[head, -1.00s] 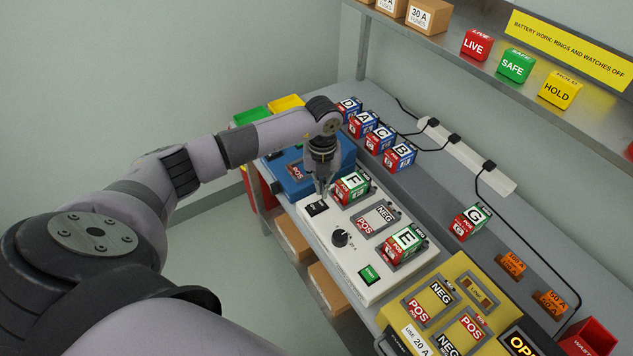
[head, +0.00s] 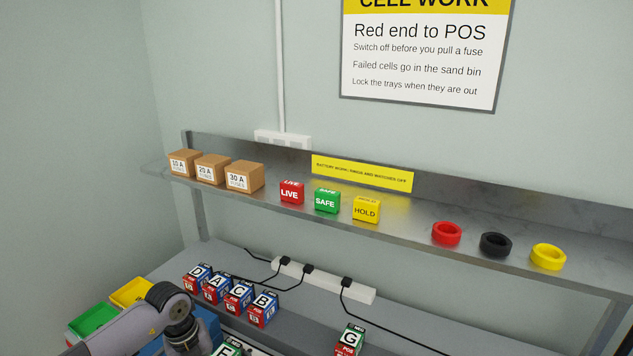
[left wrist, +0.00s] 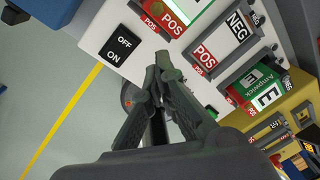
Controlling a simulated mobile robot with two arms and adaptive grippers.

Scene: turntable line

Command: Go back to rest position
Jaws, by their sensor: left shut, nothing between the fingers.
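My left gripper (left wrist: 163,62) shows in the left wrist view with its fingers shut and nothing between them. It hangs over the edge of a white panel (left wrist: 92,32), close to a black OFF/ON switch (left wrist: 122,44). In the head view only my left forearm and wrist show at the lower left; the fingers are below the picture. My right gripper is in neither view.
Cell E (left wrist: 264,94) and an empty POS/NEG slot (left wrist: 222,42) are right of the gripper. In the head view, cells A (head: 216,287), B (head: 263,309), C and D stand behind my wrist. Floor is clear at the wrist view's left.

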